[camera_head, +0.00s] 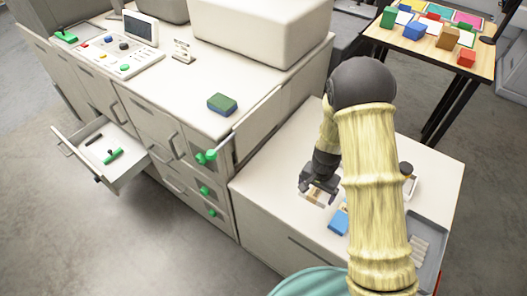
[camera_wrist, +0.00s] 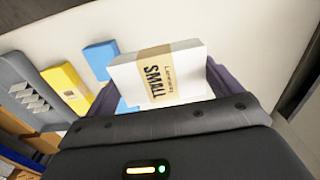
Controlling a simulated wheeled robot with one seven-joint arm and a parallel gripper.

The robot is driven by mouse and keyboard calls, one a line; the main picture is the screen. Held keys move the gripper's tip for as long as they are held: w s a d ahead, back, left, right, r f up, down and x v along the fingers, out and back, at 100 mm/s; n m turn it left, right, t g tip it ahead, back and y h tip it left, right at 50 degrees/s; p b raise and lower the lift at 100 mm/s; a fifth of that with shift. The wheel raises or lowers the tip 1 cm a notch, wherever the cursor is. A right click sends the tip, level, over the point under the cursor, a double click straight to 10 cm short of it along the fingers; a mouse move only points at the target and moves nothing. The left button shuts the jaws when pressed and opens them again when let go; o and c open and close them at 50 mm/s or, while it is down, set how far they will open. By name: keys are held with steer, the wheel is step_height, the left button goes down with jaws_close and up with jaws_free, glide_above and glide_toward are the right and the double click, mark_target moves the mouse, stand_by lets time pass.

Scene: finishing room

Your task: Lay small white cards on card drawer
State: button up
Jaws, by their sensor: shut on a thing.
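In the wrist view, a white pack of small cards (camera_wrist: 190,68) with a tan band reading "SMALL" sits between the fingers of my gripper (camera_wrist: 168,85). My gripper is shut on it. In the head view, my gripper (camera_head: 318,190) points down over the low white counter at the right, with the pack (camera_head: 317,198) partly hidden by the fingers. An open drawer (camera_head: 82,158) sticks out of the cabinet at the far left. It holds a green item and small dark items. No label shows which drawer is the card drawer.
A blue pack (camera_head: 338,222) lies beside my gripper on the low counter (camera_head: 270,185). A yellow pack (camera_wrist: 66,90) and a grey tray (camera_head: 430,235) are nearby. A green-and-blue block (camera_head: 222,104) sits on the taller cabinet. Closed drawers with green handles face the floor.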

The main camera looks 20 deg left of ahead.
steer(key=w+d+r+n, duration=0.1)
steer(key=w+d+n, duration=0.1)
steer(key=d, duration=1)
steer(key=shift+d+r+n, duration=0.15)
steer(key=shift+d+n, duration=0.15)
steer(key=shift+n, duration=0.5)
